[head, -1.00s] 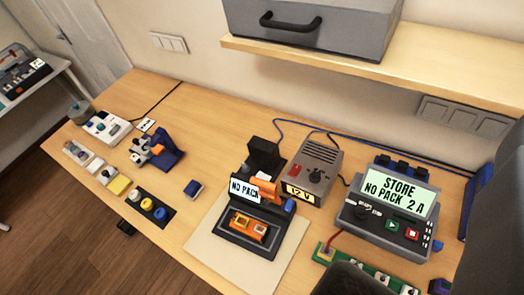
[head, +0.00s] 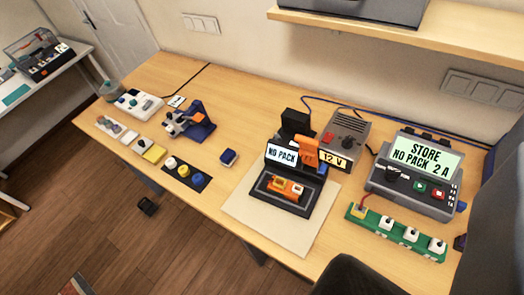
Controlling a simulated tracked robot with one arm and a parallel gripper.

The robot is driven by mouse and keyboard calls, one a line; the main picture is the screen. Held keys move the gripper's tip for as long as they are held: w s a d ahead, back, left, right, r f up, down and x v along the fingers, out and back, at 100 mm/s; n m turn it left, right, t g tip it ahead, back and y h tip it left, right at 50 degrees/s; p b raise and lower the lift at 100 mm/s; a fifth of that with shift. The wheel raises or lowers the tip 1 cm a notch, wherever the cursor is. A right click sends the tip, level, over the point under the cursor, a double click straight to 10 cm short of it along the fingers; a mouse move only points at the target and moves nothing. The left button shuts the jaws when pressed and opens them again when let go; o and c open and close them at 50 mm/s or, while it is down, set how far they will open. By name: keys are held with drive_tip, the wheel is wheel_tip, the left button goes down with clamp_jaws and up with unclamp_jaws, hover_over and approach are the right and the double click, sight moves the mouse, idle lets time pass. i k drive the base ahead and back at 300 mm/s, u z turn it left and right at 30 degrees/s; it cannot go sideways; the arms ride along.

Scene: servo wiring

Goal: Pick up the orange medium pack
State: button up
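I cannot tell for sure which thing is the orange medium pack. An orange block (head: 284,188) with pale square faces lies in the black tray of the tester (head: 310,206), whose sign reads "NO PACK". A second orange piece (head: 306,152) stands upright behind it, beside the sign. Dark parts of mine (head: 352,278) show at the bottom and along the right edge. No fingertips can be made out, and nothing is seen held. These dark parts are apart from the orange block in the picture.
A grey box (head: 415,180) reading "STORE NO PACK 2 A" and a green switch strip (head: 396,232) stand at the right. A 12 V supply (head: 346,137) is behind the tester. A blue block (head: 228,157) lies left. A shelf (head: 400,32) overhangs the back. Bare wood (head: 235,100) is free.

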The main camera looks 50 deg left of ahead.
sight(295, 192)
drive_tip(key=u, duration=0.55)
drive_tip(key=k, duration=0.7)
drive_tip(key=u, duration=1.1)
drive_tip(key=i, duration=1.35)
drive_tip(key=z, duration=1.9)
